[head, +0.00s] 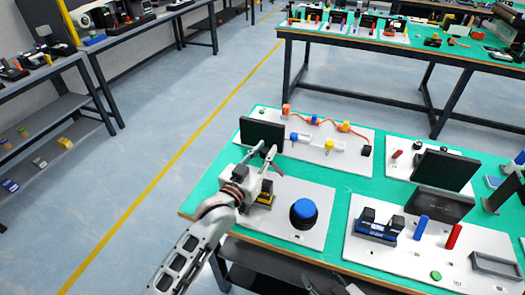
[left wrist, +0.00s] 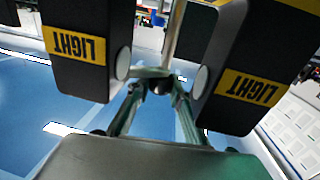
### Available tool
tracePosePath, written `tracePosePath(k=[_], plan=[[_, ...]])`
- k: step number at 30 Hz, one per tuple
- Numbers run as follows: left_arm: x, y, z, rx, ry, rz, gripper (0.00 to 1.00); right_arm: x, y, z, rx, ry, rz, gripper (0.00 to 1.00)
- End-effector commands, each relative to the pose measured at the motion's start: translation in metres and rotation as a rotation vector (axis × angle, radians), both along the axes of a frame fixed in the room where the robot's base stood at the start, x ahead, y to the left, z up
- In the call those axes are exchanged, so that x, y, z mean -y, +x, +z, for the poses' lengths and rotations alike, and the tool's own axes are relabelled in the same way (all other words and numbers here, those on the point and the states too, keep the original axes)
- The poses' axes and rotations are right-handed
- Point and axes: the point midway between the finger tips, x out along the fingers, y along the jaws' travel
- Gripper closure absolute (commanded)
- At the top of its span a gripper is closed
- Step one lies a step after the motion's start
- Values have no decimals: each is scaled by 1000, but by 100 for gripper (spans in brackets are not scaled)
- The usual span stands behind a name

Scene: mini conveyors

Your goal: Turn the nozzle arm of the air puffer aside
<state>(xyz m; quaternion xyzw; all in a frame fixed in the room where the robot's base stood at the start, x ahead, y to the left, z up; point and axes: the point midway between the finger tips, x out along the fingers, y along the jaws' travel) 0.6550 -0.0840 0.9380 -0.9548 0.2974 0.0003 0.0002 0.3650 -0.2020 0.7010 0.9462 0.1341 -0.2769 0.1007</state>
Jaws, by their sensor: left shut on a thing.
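In the head view, my left gripper (head: 265,152) reaches over the near-left white board (head: 320,195), with its fingertips in front of an upright black panel (head: 262,133). A yellow-and-black piece (head: 266,193) stands close beside it, partly hidden; I cannot tell whether it is the air puffer. In the left wrist view, the fingers (left wrist: 155,84) come together on something small. A thin tan rod (left wrist: 174,32) rises just beyond them; I cannot tell whether it is the nozzle arm. At the head view's bottom edge, dark finger-like parts of my right gripper (head: 326,283) show below the table.
A blue dome on a black base (head: 303,212) stands right of my left gripper. Behind are orange and blue fittings (head: 314,119) on another board. Black boxes labelled LIGHT (left wrist: 78,48) fill both sides of the left wrist view. Open floor (head: 130,190) lies left of the green table.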

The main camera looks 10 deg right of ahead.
Motion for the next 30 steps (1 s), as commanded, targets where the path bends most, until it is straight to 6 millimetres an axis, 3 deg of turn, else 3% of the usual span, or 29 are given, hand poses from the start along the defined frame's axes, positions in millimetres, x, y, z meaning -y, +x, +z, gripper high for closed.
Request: tracePosePath(k=[14,15,16,30], plan=[[1,0,1,1,-1,0,100,0,-2,-3,-6,-1,0,60],[1,0,1,1,-1,0,69,0,-2,-3,-6,-1,0,60],[1,0,1,1,-1,0,62,0,-2,-3,-6,-1,0,60],[-4,-7,-1,-1,-1,1,62,1,0,-1,-2,-4,2,60]])
